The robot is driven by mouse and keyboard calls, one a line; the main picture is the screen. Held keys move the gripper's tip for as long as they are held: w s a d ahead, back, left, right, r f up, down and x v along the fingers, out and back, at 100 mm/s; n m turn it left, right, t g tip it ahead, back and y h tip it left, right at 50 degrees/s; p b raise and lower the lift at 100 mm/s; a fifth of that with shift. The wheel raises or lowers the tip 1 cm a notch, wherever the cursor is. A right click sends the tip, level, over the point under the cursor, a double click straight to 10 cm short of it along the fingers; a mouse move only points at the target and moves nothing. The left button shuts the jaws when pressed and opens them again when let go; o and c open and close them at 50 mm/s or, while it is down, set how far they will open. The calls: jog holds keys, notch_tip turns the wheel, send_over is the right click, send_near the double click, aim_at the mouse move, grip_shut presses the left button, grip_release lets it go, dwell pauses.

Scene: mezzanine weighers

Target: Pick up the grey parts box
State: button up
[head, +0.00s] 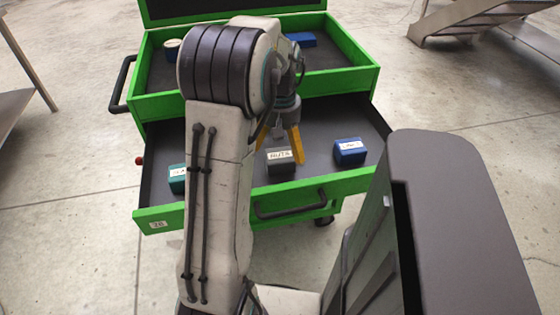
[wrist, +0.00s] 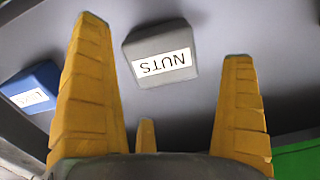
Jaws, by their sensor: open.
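The grey parts box (head: 281,162) sits in the open drawer of the green cart, with a white label on it. In the wrist view the grey box (wrist: 143,48) shows its label, reading NUTS upside down. My gripper (head: 279,143) is open and empty above the drawer, close to the grey box. In the wrist view its yellow fingers (wrist: 160,80) are spread wide, and the box lies beyond them, between their tips in the picture. I cannot tell the exact gap to the box.
A blue box (head: 349,152) lies right of the grey box in the drawer (head: 225,139), and a teal box (head: 177,180) lies to the left, partly behind my arm. The cart's upper tray (head: 345,82) holds a blue item (head: 302,40) and a round item (head: 172,48).

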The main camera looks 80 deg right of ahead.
aim_at(280, 155)
jog(key=f, duration=0.3)
jog(key=shift+a+f, duration=0.1)
jog(key=shift+a, duration=0.15)
jog(key=shift+f+b, duration=0.35)
jog(key=shift+f, duration=0.5)
jog(key=shift+d, duration=0.1)
jog(key=c, duration=1.4)
